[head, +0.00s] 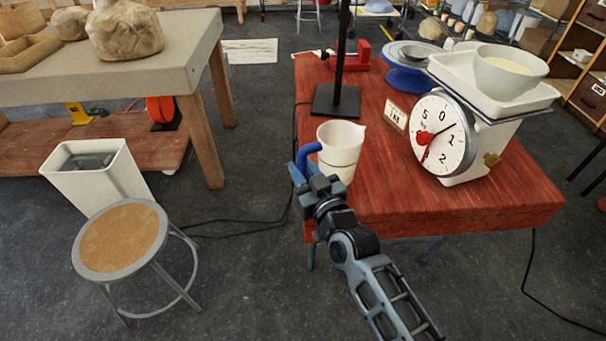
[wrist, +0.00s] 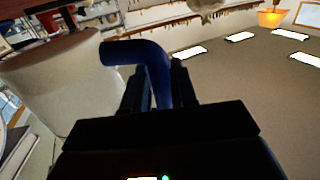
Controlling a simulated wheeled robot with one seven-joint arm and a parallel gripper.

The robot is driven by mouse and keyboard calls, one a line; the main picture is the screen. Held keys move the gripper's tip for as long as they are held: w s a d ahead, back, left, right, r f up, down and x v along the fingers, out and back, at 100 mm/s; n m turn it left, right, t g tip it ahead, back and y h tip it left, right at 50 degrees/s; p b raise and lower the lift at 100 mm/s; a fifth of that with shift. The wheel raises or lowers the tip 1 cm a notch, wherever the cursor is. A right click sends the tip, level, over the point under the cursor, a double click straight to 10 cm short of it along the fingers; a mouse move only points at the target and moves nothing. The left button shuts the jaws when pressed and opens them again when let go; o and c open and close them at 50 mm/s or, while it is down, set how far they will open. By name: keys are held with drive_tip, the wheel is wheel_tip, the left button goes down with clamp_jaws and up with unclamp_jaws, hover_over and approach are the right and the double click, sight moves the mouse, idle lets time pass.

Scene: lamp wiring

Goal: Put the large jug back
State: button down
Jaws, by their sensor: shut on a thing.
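The large jug (head: 342,143) is cream white with a spout at its upper right and a blue handle on its left side. It is upright at the front left of the red table (head: 460,208); I cannot tell whether its base touches the top. My gripper (head: 312,178) is at the jug's left side, shut on the blue handle. In the wrist view the jug's body (wrist: 70,85) fills the left, and the handle (wrist: 150,60) runs down between my two fingers (wrist: 157,90). My gripper hides part of the jug's lower side in the head view.
A dial scale (head: 443,134) with a bowl (head: 510,72) on its tray stands to the right. A black post on a square base (head: 336,100) stands behind the jug. A small card (head: 395,115) is near the scale. A stool (head: 120,235) and white bin (head: 95,170) are left on the floor.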

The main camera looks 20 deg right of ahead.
drive_tip(key=shift+f+b, duration=1.85)
drive_tip(key=shift+f, duration=0.15)
drive_tip(key=shift+f, duration=0.15)
drive_tip(key=c, duration=0.9)
unclamp_jaws()
drive_tip(key=shift+s, duration=0.1)
drive_tip(key=shift+s+d+b, duration=0.2)
drive_tip(key=shift+s+b, duration=0.1)
drive_tip(key=shift+s, duration=2.65)
drive_tip(key=shift+s+d+b, duration=0.2)
drive_tip(key=shift+s+b, duration=0.1)
drive_tip(key=shift+s, duration=2.65)
